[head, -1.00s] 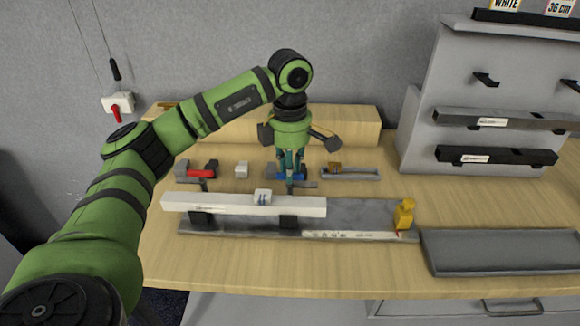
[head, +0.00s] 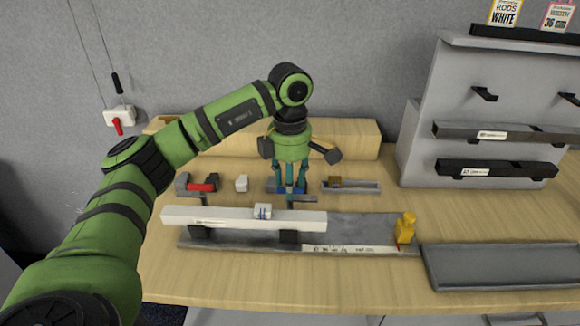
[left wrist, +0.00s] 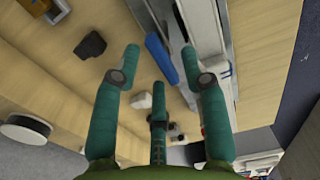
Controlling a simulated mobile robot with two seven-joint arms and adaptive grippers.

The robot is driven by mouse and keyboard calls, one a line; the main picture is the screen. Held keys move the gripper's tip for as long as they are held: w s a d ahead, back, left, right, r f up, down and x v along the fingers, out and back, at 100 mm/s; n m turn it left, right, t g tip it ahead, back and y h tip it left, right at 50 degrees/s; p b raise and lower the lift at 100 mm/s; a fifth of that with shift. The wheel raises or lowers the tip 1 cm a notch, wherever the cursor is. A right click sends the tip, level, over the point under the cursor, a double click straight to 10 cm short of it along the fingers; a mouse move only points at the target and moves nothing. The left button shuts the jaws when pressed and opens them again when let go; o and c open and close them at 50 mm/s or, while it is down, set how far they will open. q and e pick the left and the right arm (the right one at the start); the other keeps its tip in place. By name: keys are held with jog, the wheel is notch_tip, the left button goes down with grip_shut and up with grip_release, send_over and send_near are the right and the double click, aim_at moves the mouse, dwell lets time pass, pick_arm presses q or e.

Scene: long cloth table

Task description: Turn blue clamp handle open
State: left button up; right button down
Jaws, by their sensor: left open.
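The blue clamp handle (head: 290,190) lies on its clamp behind the long white bar, partly hidden by my gripper in the head view. In the left wrist view the blue handle (left wrist: 160,58) is a long blue bar lying between my spread fingertips, apart from both as seen there. My left gripper (head: 290,186) points straight down over the clamp. It is open, with teal fingers (left wrist: 165,85) and nothing held. Whether a finger touches the handle cannot be told. My right gripper is not in view.
A red-handled clamp (head: 202,187) and a small white block (head: 242,184) stand left of the blue clamp. The white bar (head: 245,218) lies in front. A yellow piece (head: 405,228) and an empty grey tray (head: 510,265) are to the right.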

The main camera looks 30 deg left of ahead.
pick_arm(q)
notch_tip(320, 180, up, 12)
dwell(0.4)
jog(key=shift+f, duration=0.15)
dwell(0.3)
